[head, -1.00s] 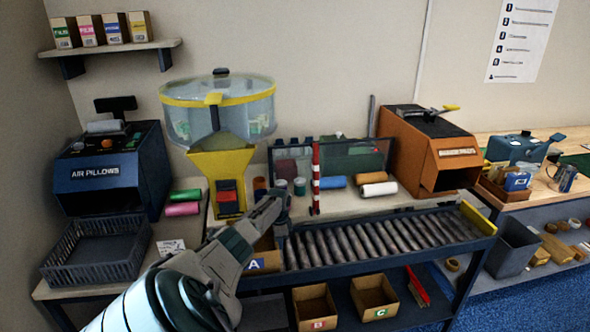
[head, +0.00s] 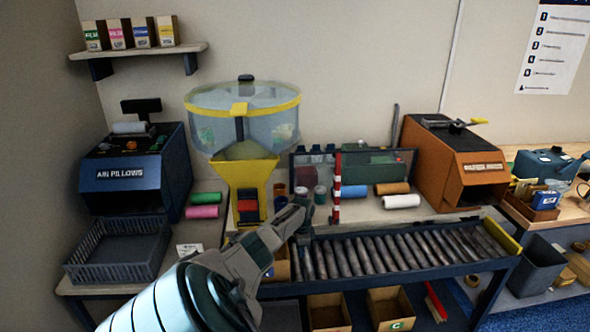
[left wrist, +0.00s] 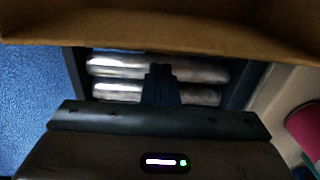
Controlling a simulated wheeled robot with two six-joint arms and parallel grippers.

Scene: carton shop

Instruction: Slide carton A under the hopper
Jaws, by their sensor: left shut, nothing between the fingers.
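Carton A (head: 281,270) is a brown open box at the left end of the roller conveyor (head: 400,252), mostly hidden behind my left arm in the head view. Its label does not show now. In the left wrist view a brown cardboard wall (left wrist: 160,28), probably carton A, fills the top. The hopper (head: 252,180) has a clear round drum over a yellow funnel and stands behind the carton. My left gripper (head: 303,212) is shut and empty, close to the carton; its fingers (left wrist: 160,80) show over the rollers in the left wrist view. Contact cannot be told. My right gripper is not in view.
A striped red-and-white post (head: 337,190) and a clear panel stand behind the rollers. The rollers to the right are bare. An orange machine (head: 455,165) stands at the back right. A dark basket (head: 118,250) sits at the left. Carton C (head: 390,308) is on the lower shelf.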

